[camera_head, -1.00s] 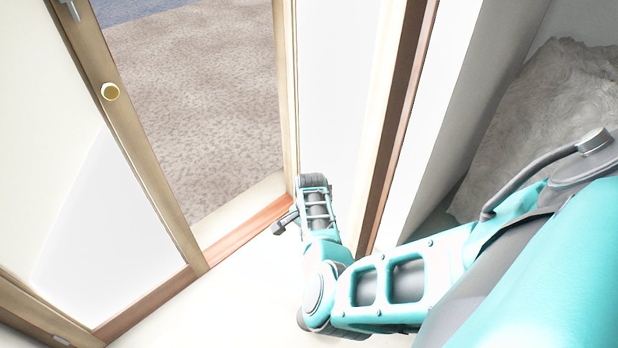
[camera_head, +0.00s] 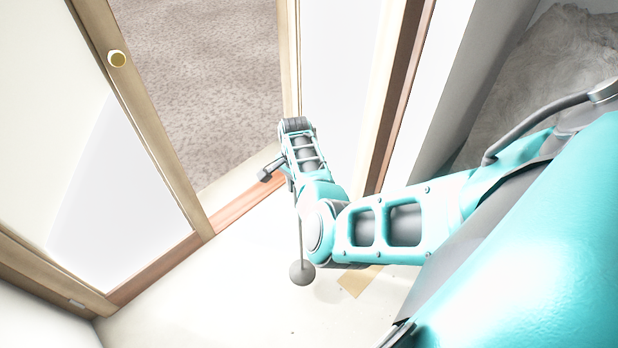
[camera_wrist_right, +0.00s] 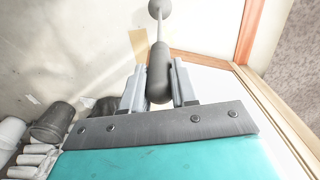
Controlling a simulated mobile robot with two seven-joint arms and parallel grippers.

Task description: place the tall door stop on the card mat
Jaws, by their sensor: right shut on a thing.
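The tall door stop (camera_wrist_right: 158,85) is a thin rod with a dark grey grip at one end and a grey ball at the other. My right gripper (camera_wrist_right: 157,76) is shut on its grip end in the right wrist view. In the head view, its rod and ball (camera_head: 302,272) hang below my right arm, the ball apart from the mat in the picture. The card mat (camera_head: 358,281) is a tan patch on the pale floor, partly covered by my arm; it also shows in the right wrist view (camera_wrist_right: 138,44), left of the rod. My left gripper is not in view.
A wood-framed door (camera_head: 150,125) with a round knob and a brown carpet (camera_head: 215,85) lie at the upper left. Grey and white cylindrical items (camera_wrist_right: 52,122) stand at the left of the right wrist view. Pale floor (camera_head: 230,300) around the mat looks mostly clear.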

